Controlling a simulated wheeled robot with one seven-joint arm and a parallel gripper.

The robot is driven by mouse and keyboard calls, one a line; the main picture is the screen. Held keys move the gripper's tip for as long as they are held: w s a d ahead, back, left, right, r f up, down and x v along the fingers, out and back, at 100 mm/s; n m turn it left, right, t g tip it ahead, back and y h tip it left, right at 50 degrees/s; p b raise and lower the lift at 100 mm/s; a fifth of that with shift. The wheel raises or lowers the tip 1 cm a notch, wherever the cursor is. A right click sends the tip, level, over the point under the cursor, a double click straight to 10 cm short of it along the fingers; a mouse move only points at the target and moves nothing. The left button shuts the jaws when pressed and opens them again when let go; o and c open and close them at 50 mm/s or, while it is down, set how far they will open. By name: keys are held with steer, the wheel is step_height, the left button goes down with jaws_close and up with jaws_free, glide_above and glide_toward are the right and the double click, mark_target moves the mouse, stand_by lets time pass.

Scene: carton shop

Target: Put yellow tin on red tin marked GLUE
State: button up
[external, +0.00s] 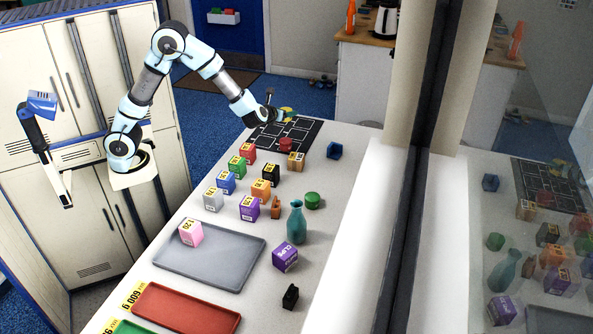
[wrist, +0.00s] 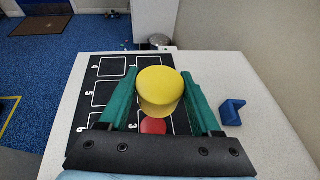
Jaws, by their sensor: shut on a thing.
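The yellow tin (wrist: 160,88) is between the two green fingers of my gripper (wrist: 162,100), which is shut on it. In the external view the yellow tin (external: 288,110) is held above the far end of the table, over the black mat. A red tin (external: 286,144) stands on the mat, lower and nearer the camera than the yellow tin. In the wrist view the red tin (wrist: 153,126) shows just below the yellow tin, partly hidden by it. I cannot read any GLUE marking on it.
The black mat (wrist: 108,68) has numbered white outlines. A blue block (external: 334,150) sits right of the mat. Several labelled cartons, a teal vase (external: 296,222), a green tin (external: 312,200) and a grey tray (external: 208,258) stand nearer the camera. A glass wall runs on the right.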

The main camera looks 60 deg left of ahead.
mark_target(286, 140)
step_height(286, 140, down, 9)
steer(key=shift+s+f+p, duration=0.1)
steer(key=shift+s+p, duration=0.05)
steer(key=shift+p, duration=0.75)
steer(key=shift+f, duration=0.25)
steer(key=shift+f+b, duration=0.25)
steer(key=shift+b, duration=0.05)
steer(key=o, duration=1.4)
steer(key=shift+r, duration=0.1)
steer(key=shift+o, duration=0.2)
